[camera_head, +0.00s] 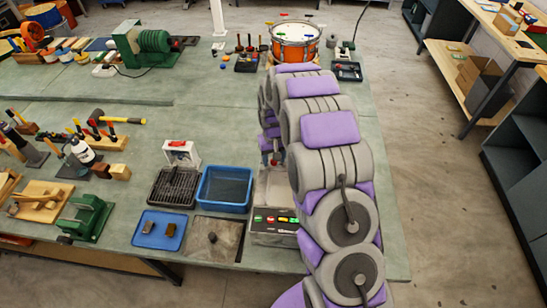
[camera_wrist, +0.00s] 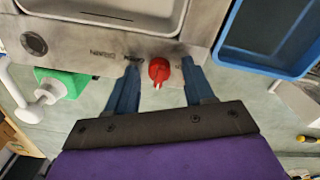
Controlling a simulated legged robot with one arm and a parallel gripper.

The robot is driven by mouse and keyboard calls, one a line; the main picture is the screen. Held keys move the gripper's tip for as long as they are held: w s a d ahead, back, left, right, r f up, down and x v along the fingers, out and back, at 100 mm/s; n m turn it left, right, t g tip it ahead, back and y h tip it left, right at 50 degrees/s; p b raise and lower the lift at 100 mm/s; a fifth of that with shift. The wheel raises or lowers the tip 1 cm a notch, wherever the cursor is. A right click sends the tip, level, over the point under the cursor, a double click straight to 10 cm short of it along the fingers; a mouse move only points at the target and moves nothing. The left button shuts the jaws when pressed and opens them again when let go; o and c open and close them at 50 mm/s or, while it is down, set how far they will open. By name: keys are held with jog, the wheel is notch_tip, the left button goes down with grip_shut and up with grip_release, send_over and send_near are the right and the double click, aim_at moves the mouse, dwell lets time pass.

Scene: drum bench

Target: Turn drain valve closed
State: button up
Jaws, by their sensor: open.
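A red drain valve knob (camera_wrist: 158,68) with a pale pointer sits on the front of a steel unit (camera_wrist: 75,40) in the wrist view. My gripper (camera_wrist: 160,66) is open, with one blue finger on each side of the knob. A gap shows between each finger and the knob, so neither finger visibly touches it. Dark markings show on the steel face beside the knob.
A blue tub (camera_head: 203,190) stands just left of the steel unit, and it also shows in the wrist view (camera_wrist: 226,48). A black grate tray, a blue tray (camera_head: 144,228) and a green vise-like tool (camera_head: 88,216) are nearby. An orange drum (camera_head: 295,45) stands farther back.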

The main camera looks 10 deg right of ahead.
notch_tip(320, 180, up, 17)
jog(key=p, duration=0.1)
jog(key=shift+r, duration=0.15)
dwell(0.7)
jog(key=s+r+g+b, duration=0.1)
jog(key=s+b, duration=0.3)
jog(key=s, duration=3.8)
jog(key=shift+r+m+g, duration=0.4)
jog(key=shift+r, duration=0.25)
jog(key=shift+d, duration=0.1)
